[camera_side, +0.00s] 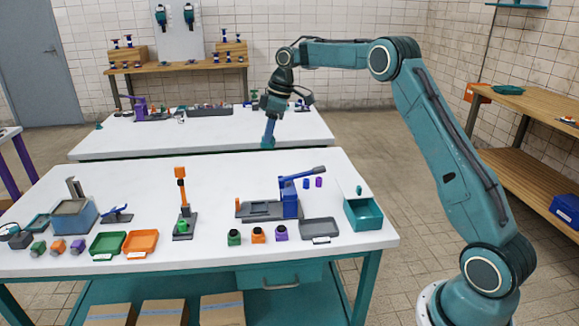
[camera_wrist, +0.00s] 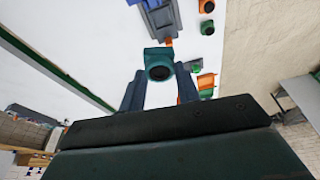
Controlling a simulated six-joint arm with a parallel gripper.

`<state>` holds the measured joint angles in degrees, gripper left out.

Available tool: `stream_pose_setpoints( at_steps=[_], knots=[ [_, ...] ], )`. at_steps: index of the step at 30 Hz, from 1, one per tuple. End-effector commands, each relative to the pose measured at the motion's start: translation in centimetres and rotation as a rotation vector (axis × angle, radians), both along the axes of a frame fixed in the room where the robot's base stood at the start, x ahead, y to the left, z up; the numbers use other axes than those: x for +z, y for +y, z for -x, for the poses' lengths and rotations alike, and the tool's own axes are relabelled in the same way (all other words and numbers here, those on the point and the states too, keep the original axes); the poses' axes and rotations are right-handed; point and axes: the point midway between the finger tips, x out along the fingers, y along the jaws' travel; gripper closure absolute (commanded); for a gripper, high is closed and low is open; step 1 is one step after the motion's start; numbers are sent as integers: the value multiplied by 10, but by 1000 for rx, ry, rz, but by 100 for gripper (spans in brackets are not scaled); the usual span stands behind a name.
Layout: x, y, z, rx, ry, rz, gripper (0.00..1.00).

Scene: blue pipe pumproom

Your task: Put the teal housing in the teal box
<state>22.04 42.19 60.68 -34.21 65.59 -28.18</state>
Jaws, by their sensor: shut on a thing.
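The teal housing (camera_wrist: 153,52), a small block with a dark round opening, sits between the fingertips of my gripper (camera_wrist: 160,75) in the wrist view. My gripper is shut on it. In the side view my gripper (camera_side: 269,138) hangs downward by the front edge of the back table, with the housing (camera_side: 267,143) at its tip. I cannot tell its exact height there. The teal box (camera_side: 365,223) stands open-topped at the right end of the front table, to the right of and nearer than my gripper. Its floor is partly hidden by its front wall.
A blue-handled clamp fixture (camera_side: 290,198) and a grey tray (camera_side: 320,228) stand left of the box. Small green, orange and purple housings (camera_side: 258,235) sit in front of the fixture. An upright orange-topped stand (camera_side: 182,200) is further left. The front table's back middle is clear.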

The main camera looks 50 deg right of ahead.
Motion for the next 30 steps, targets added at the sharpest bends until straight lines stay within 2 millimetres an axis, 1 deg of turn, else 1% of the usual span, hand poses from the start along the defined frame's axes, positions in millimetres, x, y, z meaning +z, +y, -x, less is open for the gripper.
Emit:
stream_pose_setpoints(
  at_steps=[2,6,14,18,23,30],
  knots=[
    [4,-10,9,-88,-2,1,100],
    [6,-29,28,-248,-1,0,100],
    [5,-64,71,-543,-1,-2,100],
    [2,-81,99,-692,0,-2,100],
    [-3,-99,134,-851,0,-2,100],
    [-12,-119,193,-1070,-1,-3,100]
  ],
)
